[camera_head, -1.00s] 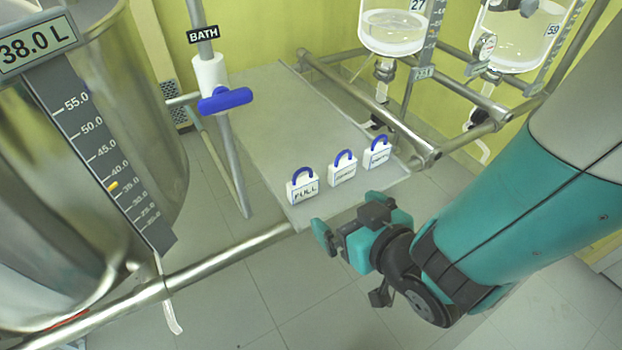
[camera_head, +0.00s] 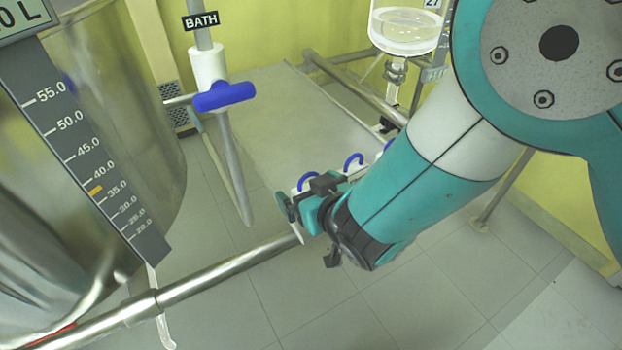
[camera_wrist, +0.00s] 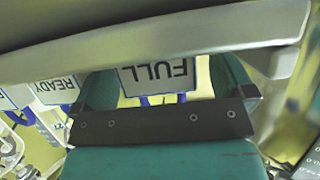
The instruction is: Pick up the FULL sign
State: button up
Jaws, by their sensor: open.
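The FULL sign is a white block with a blue loop handle. In the head view my gripper (camera_head: 304,199) is at the near edge of the shelf, in front of the sign. There it hides most of the sign, and only the blue handle (camera_head: 306,178) and a bit of white show. My gripper is open and holds nothing.
A READY sign (camera_wrist: 55,88) stands beside the FULL sign, close to one finger. A third sign's blue handle (camera_head: 388,145) shows behind my arm. The grey shelf (camera_head: 290,125) is bare behind the signs. A steel rail (camera_head: 215,275) runs near my gripper.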

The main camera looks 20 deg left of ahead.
jog(key=shift+a, duration=0.2)
jog(key=shift+w+d, duration=0.15)
jog(key=shift+d, duration=0.05)
jog(key=c, duration=1)
